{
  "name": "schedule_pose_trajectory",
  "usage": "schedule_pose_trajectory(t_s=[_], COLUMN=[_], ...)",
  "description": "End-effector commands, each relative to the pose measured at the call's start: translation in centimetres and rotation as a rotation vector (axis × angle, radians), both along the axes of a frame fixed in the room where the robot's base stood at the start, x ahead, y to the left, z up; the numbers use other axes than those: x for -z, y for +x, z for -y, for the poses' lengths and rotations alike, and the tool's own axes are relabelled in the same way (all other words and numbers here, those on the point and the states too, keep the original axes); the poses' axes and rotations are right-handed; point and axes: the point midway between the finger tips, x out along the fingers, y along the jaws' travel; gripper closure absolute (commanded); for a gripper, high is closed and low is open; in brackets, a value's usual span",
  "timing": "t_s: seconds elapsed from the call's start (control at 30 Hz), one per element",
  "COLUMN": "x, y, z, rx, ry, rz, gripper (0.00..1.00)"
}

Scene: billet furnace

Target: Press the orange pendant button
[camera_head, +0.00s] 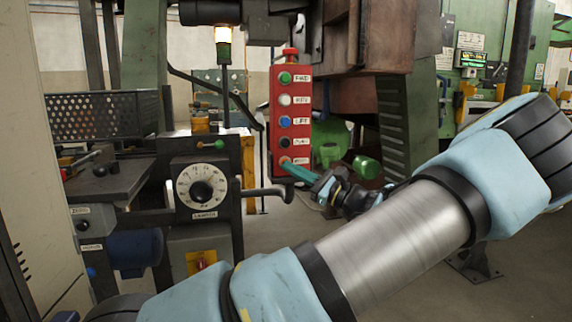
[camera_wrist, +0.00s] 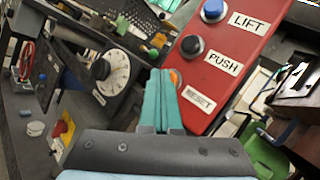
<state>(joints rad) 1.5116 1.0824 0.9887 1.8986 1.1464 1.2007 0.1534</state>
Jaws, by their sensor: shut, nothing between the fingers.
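The red pendant box (camera_head: 289,104) hangs upright in the middle of the head view, with a column of labelled buttons. The orange button (camera_wrist: 176,77) is the lowest one, beside the RESET label; in the wrist view it is partly hidden behind my fingers. In the head view the fingers also cover much of it. My gripper (camera_head: 288,165) has teal fingers, shut and empty, with the tips at the box's lower end. In the wrist view the fingertips (camera_wrist: 159,74) overlap the left side of the orange button. I cannot tell whether they touch it.
Above the orange button are a black PUSH button (camera_wrist: 192,45), a blue LIFT button (camera_wrist: 213,10), a white one (camera_head: 285,100) and a green one (camera_head: 285,77). A white dial (camera_head: 201,187) on a machine stands left of the box. A dark bar handle (camera_head: 268,192) juts out below.

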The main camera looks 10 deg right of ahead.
Motion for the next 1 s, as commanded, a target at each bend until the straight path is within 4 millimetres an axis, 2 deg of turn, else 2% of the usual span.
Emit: schedule_pose_trajectory(t_s=[0.53, 1.0], x=[0.0, 0.0], y=[0.2, -1.6], z=[0.0, 0.2], rx=[0.0, 0.0], ry=[0.0, 0.001], rz=[0.0, -0.001], gripper=[1.0, 1.0])
